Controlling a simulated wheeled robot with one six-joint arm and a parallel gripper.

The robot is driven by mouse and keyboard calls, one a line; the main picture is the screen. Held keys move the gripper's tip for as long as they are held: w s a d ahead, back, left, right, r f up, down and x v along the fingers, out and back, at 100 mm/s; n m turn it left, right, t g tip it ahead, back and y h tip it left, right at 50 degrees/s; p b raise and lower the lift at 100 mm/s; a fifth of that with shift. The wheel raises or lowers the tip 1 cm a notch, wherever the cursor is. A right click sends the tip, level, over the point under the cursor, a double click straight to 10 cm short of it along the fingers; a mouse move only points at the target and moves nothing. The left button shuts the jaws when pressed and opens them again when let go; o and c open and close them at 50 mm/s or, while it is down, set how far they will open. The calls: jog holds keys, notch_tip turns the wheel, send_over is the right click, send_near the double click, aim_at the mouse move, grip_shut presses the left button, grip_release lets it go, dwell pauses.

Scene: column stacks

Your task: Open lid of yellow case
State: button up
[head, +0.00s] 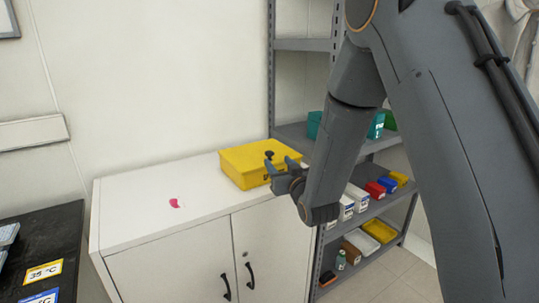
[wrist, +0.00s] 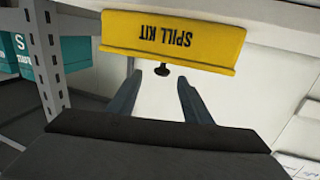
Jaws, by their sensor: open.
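The yellow case (head: 243,161) stands on the white cabinet near its right end, with its lid shut. In the wrist view the yellow case (wrist: 175,38) shows the words "SPILL KIT" upside down and a dark knob (wrist: 162,71) on its edge. The knob also shows in the head view (head: 269,154). My gripper (head: 278,162) is at the front right of the case. In the wrist view my gripper (wrist: 160,78) is open, its two fingers apart on either side of the knob's line. I cannot tell whether a finger touches the case.
The white cabinet top (head: 140,214) is clear to the left except for a small pink patch (head: 175,203). A grey metal shelf (head: 272,70) with several bins stands right behind the cabinet. A black surface (head: 50,240) is at the lower left.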

aim_at(271, 154)
jog(key=shift+w+a+r, duration=0.25)
jog(key=shift+w+a, duration=0.15)
jog(key=shift+p+x, duration=0.65)
jog(key=shift+x, duration=2.9)
jog(key=shift+r, duration=0.1)
grip_shut()
